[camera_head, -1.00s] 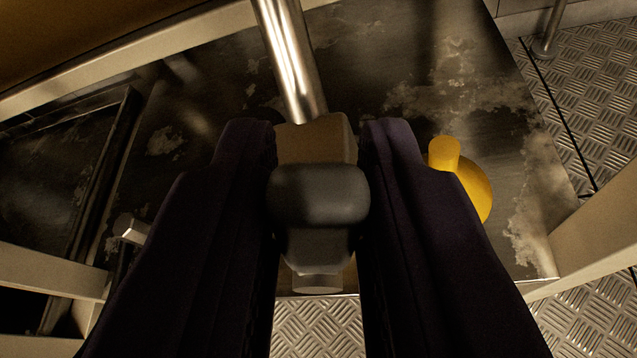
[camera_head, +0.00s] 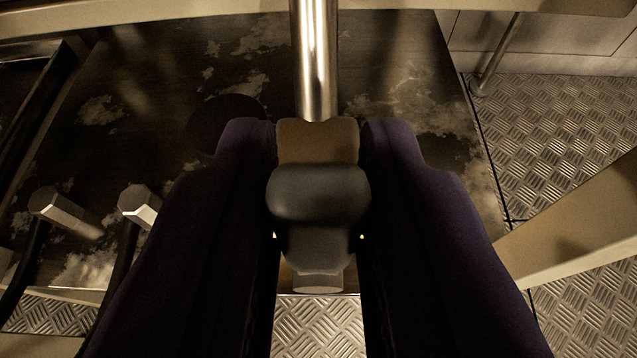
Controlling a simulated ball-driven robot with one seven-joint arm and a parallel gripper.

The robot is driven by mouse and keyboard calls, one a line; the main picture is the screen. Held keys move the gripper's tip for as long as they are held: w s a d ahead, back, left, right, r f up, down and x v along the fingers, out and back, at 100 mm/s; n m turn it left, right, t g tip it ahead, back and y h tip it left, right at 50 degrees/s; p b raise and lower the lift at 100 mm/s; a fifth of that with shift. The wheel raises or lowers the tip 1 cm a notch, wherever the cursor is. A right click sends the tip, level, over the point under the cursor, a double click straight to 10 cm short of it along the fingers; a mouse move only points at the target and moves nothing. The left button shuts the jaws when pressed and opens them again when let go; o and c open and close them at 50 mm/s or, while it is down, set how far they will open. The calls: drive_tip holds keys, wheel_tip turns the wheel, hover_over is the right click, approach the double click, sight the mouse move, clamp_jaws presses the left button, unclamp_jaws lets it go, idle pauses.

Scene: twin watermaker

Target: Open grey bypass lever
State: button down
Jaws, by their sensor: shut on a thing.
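The grey bypass lever (camera_head: 318,195) is a dark grey rounded handle on a valve body, in the middle of the head camera view. A shiny metal pipe (camera_head: 314,60) runs from the valve body up to the top of the picture. My gripper (camera_head: 318,140) has its two dark purple fingers on either side of the lever and is shut on it. The valve's lower end (camera_head: 318,280) shows between the fingers.
Two hex fittings with dark hoses stand at the left, one (camera_head: 58,208) further out and one (camera_head: 138,204) near my left finger. A beige frame bar (camera_head: 580,215) crosses at the right. A stained dark panel (camera_head: 150,90) lies behind. Tread-plate floor (camera_head: 560,130) shows at the right.

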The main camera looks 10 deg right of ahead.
drive_tip(key=c, duration=1)
unclamp_jaws()
drive_tip(key=shift+c, duration=0.2)
drive_tip(key=shift+s, duration=0.1)
drive_tip(key=p+v, duration=0.3)
drive_tip(key=v, duration=0.4)
drive_tip(key=shift+s, duration=0.3)
drive_tip(key=shift+a, duration=0.15)
